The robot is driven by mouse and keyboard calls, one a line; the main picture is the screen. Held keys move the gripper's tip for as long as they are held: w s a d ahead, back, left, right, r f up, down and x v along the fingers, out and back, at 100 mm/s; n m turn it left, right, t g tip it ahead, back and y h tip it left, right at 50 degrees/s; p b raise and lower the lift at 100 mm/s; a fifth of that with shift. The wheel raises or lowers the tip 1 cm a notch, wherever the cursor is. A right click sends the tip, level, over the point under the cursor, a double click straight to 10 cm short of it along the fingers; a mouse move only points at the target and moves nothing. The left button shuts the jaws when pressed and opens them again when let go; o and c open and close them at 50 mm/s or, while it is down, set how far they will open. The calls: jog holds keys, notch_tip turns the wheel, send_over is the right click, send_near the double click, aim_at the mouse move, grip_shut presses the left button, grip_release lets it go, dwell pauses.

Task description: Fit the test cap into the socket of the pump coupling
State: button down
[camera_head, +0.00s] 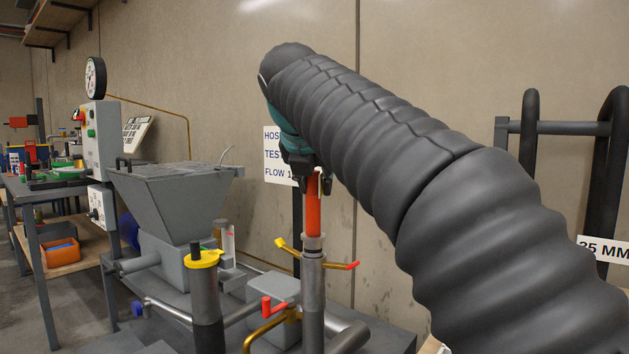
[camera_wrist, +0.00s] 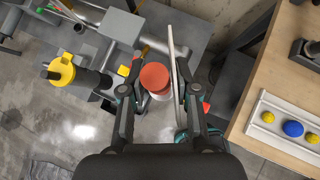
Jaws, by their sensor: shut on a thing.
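The test cap is an orange-red cylinder (camera_head: 313,212), upright below my gripper (camera_head: 306,170) in the head view. Its round orange top (camera_wrist: 155,76) shows between my fingers (camera_wrist: 157,92) in the wrist view. My gripper is shut on it. The pump coupling (camera_head: 313,270) is a grey upright pipe with a yellow-tipped lever on the left and a red-tipped one on the right. The cap's lower end meets the coupling's top rim in line with it. How deep it sits in the socket is hidden. A thin pale strip (camera_wrist: 178,52) stands beside the cap, near my right finger.
A yellow-capped post (camera_head: 204,262) stands left of the coupling. A grey hopper (camera_head: 170,200) is behind it. A red-handled valve (camera_head: 271,306) sits low beside the coupling. A wooden bench (camera_wrist: 270,85) lies right in the wrist view. A wall sign (camera_head: 277,150) is partly covered.

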jog(key=shift+f+b, duration=0.85)
jog(key=shift+f, duration=0.55)
jog(key=c, duration=0.8)
grip_release()
jog(key=shift+o, duration=0.2)
